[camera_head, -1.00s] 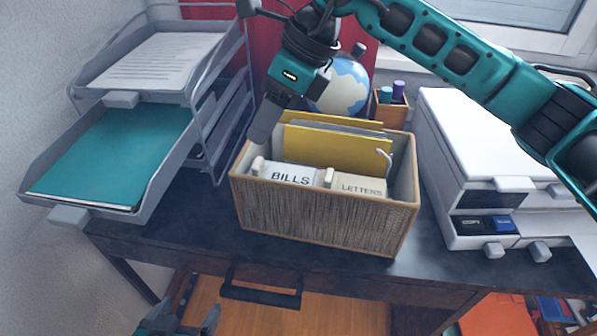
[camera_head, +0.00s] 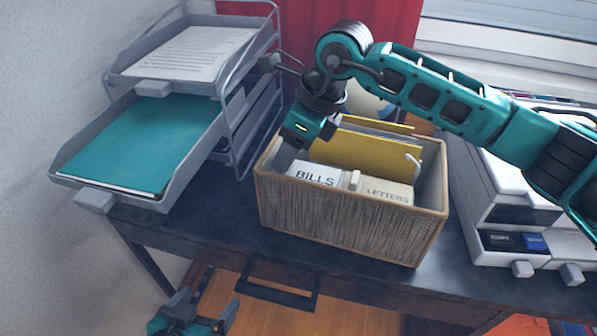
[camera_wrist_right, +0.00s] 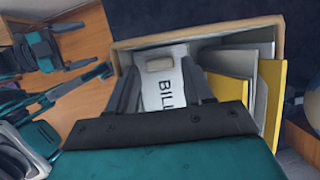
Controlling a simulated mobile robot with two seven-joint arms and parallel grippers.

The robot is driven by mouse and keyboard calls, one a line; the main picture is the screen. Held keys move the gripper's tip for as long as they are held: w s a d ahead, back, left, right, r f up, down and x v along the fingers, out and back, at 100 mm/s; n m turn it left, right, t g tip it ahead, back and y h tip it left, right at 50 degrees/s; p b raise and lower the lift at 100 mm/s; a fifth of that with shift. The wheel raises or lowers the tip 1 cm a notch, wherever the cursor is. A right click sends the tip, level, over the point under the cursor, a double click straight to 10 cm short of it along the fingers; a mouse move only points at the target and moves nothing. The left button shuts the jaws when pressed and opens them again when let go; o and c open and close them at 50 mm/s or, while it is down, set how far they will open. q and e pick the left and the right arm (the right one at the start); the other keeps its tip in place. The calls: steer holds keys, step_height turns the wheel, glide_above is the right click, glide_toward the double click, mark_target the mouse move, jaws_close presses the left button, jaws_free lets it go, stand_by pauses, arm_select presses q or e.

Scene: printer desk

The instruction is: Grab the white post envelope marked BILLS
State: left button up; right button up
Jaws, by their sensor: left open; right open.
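The white envelope marked BILLS (camera_head: 318,176) stands upright at the left front of a woven box (camera_head: 340,218). In the right wrist view the envelope (camera_wrist_right: 165,82) shows between the two dark fingers of my right gripper (camera_wrist_right: 160,88). My right gripper (camera_head: 286,160) is open and points down into the box's left end; in the head view its fingertips are partly hidden by the box and envelope. I cannot tell whether the fingers touch the envelope. My left gripper (camera_head: 207,308) is open and empty, low in front of the desk.
A cream LETTERS envelope (camera_head: 388,192) stands right of BILLS, with yellow folders (camera_head: 365,155) behind. A grey paper tray rack (camera_head: 150,205) is on the left and a white printer (camera_head: 500,215) on the right. The desk's front strip (camera_head: 190,232) is clear.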

steer(key=x, duration=0.2)
steer(key=shift+a+f, duration=0.15)
steer(key=shift+f, duration=0.1)
steer(key=shift+c, duration=0.3)
steer(key=c, duration=0.7)
steer(key=shift+r, duration=0.1)
steer(key=shift+c, duration=0.2)
